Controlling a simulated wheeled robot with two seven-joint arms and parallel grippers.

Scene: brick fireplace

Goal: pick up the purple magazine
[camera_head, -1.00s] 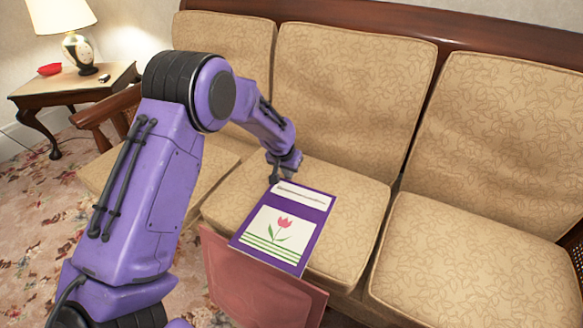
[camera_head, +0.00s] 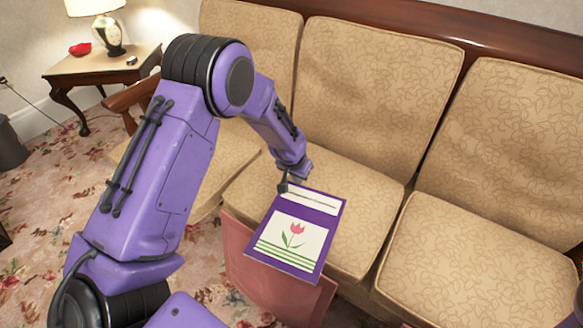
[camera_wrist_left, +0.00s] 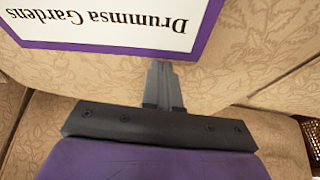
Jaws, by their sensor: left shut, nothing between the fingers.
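The purple magazine (camera_head: 272,248), with a pink tulip on a white panel, shows over the front of the middle sofa seat. I cannot tell whether it touches the cushion. In the left wrist view its white title panel (camera_wrist_left: 120,15) reads "Drummsa Gardens" upside down. My left gripper (camera_head: 285,187) is at its far edge, fingers shut. In the left wrist view the fingertips (camera_wrist_left: 160,68) meet or nearly meet the purple border; I see nothing between them. My right gripper is not in view.
The tan sofa (camera_head: 470,235) fills the middle and right. A pinkish-red panel (camera_head: 265,285) stands below the magazine, before the seat. A wooden side table (camera_head: 95,68) with a lamp (camera_head: 110,35) and a red dish (camera_head: 80,48) is back left. Flowered carpet (camera_head: 45,190) lies open at left.

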